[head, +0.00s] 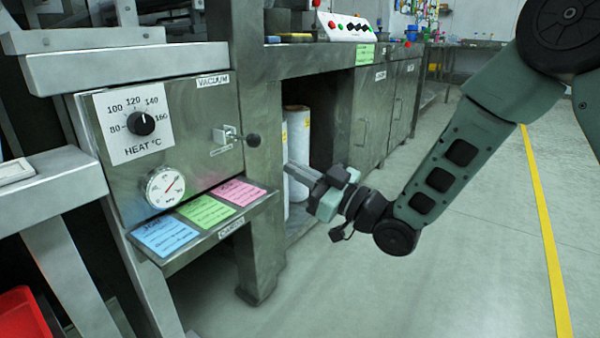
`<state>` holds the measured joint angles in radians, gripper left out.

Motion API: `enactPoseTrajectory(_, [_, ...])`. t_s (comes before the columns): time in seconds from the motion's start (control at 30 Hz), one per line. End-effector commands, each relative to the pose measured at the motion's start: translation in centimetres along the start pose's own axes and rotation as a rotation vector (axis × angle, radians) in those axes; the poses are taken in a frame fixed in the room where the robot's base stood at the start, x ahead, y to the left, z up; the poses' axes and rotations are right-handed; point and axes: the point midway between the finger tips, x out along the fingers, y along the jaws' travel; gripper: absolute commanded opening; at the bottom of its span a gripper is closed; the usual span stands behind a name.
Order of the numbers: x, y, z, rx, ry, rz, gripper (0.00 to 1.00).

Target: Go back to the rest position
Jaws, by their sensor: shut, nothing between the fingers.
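My gripper (292,172) is in the middle of the head view, at the end of my green and black arm. Its fingers point left, toward the steel front of the machine, and are shut with nothing between them. The fingertips show to the right of the card shelf (217,229) and below the vacuum lever (252,140), apart from the lever as far as I can tell. The heat dial (141,123) and a round gauge (165,187) are on the panel further left.
Blue, green and pink cards (236,192) lie on the shelf. Behind my gripper, white cylinders (297,135) stand in an open bay under the steel bench. A red bin (22,314) is at the lower left. The floor (440,280) on the right is clear, with a yellow line (545,225).

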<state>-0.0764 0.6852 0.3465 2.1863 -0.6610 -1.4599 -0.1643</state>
Motion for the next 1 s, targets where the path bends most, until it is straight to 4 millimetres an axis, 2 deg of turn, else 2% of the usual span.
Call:
enactPoseTrajectory(0.13, [0.1,-0.1,-0.2,-0.001,-0.013,-0.001,0.00])
enactPoseTrajectory(0.23, [0.5,-0.6,-0.4,-0.003,-0.088,-0.003,0.00])
enactPoseTrajectory(0.37, [0.6,-1.9,-0.5,0.000,-0.297,0.000,0.00])
enactPoseTrajectory(0.47, [-0.6,-3.2,-0.5,0.015,-0.503,0.012,0.00])
enactPoseTrajectory(0.57, [-2.8,-4.7,-0.8,0.041,-0.707,0.029,0.00])
enactPoseTrajectory(0.67, [-5.9,-6.3,-1.4,0.078,-0.908,0.050,0.00])
enactPoseTrajectory(0.8, [-11.4,-9.0,-3.3,0.147,-1.181,0.079,0.00])
enactPoseTrajectory(1.0, [-19.1,-13.0,-6.7,0.254,-1.501,0.104,0.00])
